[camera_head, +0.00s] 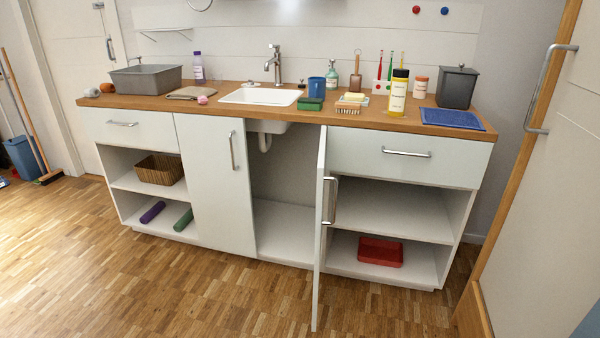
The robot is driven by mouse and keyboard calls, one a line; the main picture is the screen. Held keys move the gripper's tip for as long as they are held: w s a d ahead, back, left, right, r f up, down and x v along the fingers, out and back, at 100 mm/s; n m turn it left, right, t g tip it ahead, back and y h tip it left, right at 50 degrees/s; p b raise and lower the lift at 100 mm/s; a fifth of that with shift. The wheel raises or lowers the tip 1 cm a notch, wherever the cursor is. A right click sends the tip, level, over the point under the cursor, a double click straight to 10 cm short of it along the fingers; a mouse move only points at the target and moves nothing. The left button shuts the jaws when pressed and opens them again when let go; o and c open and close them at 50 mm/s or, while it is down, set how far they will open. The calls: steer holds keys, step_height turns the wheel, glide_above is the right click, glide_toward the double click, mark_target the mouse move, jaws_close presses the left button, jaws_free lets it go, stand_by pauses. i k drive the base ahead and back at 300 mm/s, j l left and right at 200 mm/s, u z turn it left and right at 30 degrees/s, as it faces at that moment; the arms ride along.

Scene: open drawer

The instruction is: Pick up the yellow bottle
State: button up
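The yellow bottle (397,95) stands upright on the right part of the wooden countertop, near its front edge. It has a black cap and a pale label. It is fully visible, with nothing in front of it. My gripper is not in view, so its state and its place relative to the bottle are hidden.
A scrub brush (348,108) and soap lie left of the bottle, a blue cloth (453,118) right of it. A cup with toothbrushes (381,85), an orange jar (420,87) and a grey bin (457,87) stand nearby. A cabinet door (321,230) stands open. The floor in front is clear.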

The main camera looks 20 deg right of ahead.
mark_target(400, 79)
steer(key=i+l+z, duration=0.1)
steer(key=z, duration=1.3)
steer(key=i+j+z, duration=0.9)
steer(key=i+j, duration=0.2)
steer(key=i, duration=0.15)
steer(key=i+j, duration=0.2)
steer(key=i, duration=0.15)
